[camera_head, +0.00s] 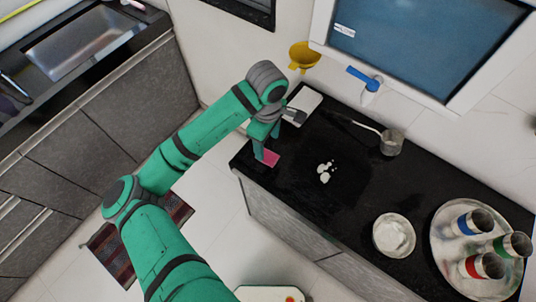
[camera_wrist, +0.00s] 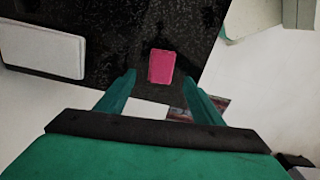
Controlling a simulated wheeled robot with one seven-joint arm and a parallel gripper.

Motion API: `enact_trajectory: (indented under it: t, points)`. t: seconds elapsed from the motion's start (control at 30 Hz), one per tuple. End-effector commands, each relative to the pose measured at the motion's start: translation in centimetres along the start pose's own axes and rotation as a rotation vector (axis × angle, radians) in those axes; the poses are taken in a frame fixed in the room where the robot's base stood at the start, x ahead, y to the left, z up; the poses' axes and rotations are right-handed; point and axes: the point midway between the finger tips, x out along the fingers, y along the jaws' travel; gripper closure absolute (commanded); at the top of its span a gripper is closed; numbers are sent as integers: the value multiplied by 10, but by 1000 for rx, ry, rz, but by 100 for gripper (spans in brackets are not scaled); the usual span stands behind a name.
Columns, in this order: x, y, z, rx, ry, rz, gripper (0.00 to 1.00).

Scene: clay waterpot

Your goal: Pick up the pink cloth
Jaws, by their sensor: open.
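The pink cloth (camera_head: 269,158) lies flat on the black countertop near its left end, partly hidden by my gripper in the head view. In the wrist view the cloth (camera_wrist: 162,66) is a small pink rectangle beyond the fingertips. My gripper (camera_head: 265,150) is over the counter's left end, pointing down by the cloth. In the wrist view its two green fingers (camera_wrist: 159,84) are apart, with nothing between them. The cloth sits roughly centred between their lines. The exact height of the fingertips above the counter is hard to tell.
A white board (camera_head: 302,107) lies behind the gripper. A yellow funnel-like thing (camera_head: 303,56) is on the wall.

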Motion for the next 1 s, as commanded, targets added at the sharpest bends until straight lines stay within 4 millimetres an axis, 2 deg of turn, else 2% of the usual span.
enact_trajectory:
  t: [0.27,0.53,0.87,1.0]
  points:
    - [20,-1,-1,0,1,-1,39]
    - [55,0,3,7,1,1,39]
    - [62,0,4,7,0,1,39]
    - [62,0,4,8,0,2,73]
